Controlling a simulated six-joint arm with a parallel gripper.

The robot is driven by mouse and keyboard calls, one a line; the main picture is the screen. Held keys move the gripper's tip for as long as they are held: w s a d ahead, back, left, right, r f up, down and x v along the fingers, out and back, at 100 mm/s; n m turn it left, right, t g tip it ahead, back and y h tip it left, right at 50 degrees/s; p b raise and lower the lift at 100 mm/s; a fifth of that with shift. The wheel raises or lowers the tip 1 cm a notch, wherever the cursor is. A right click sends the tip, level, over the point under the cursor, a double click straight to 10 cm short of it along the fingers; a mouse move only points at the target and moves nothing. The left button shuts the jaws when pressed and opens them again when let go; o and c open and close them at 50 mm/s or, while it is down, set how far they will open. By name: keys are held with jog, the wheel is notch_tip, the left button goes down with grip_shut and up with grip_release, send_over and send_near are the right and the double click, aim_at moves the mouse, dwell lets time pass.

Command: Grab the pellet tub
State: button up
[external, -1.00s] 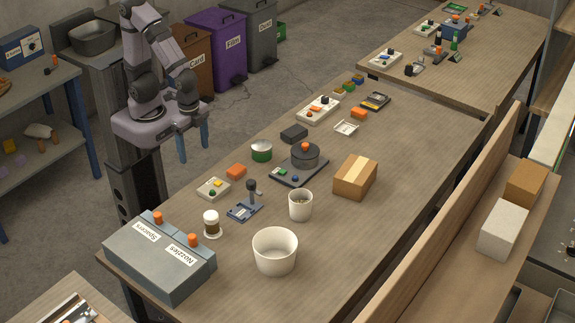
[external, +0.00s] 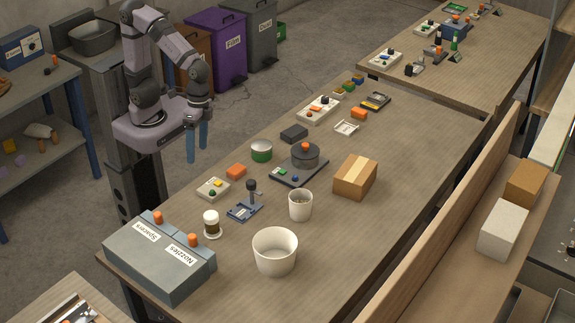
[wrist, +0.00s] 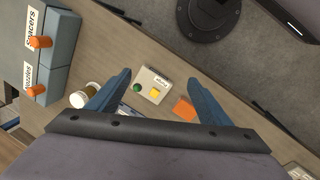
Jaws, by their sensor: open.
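My gripper (external: 197,143) is open and empty, beside the table's left edge in the external view. In the wrist view its two blue fingers (wrist: 159,78) are spread wide. No tub is labelled as pellets. A small white tub (external: 300,205) stands upright on the table, with speckled contents near its rim that are too small to make out. A larger white tub (external: 275,252) stands in front of it, and its inside looks empty. Both are to the right of my gripper and apart from it. Neither shows clearly in the wrist view.
A white button box (wrist: 152,86) and an orange block (wrist: 184,110) lie below my fingers in the wrist view. A brown-filled jar (external: 211,225), a green-banded tin (external: 261,151), a black device (external: 300,165) and a cardboard box (external: 355,177) stand around the tubs.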

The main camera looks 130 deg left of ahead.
jog(key=w+f+n+t+h+b, duration=0.2)
jog(key=w+n+t+h+b, duration=0.4)
jog(key=w+n, duration=0.95)
jog(key=w+a+r+n+t+b, duration=0.15)
jog(key=w+a+n, duration=0.25)
jog(key=w, duration=0.4)
jog(key=w+a+r+n+t+b, duration=0.1)
jog(key=w+a+n+t+b, duration=0.3)
jog(key=w, duration=0.4)
jog(key=g, duration=0.1)
send_near(304, 213)
jog(key=shift+p+x, duration=0.45)
jog(key=shift+x, duration=0.55)
jog(key=shift+s+d+f, duration=0.1)
jog(key=shift+d+f, duration=0.1)
jog(key=shift+f, duration=0.05)
jog(key=shift+p+x, duration=1)
jog(key=shift+x, duration=2.7)
jog(key=shift+a+r, duration=0.1)
jog(key=shift+a, duration=0.1)
jog(key=c, duration=1.2)
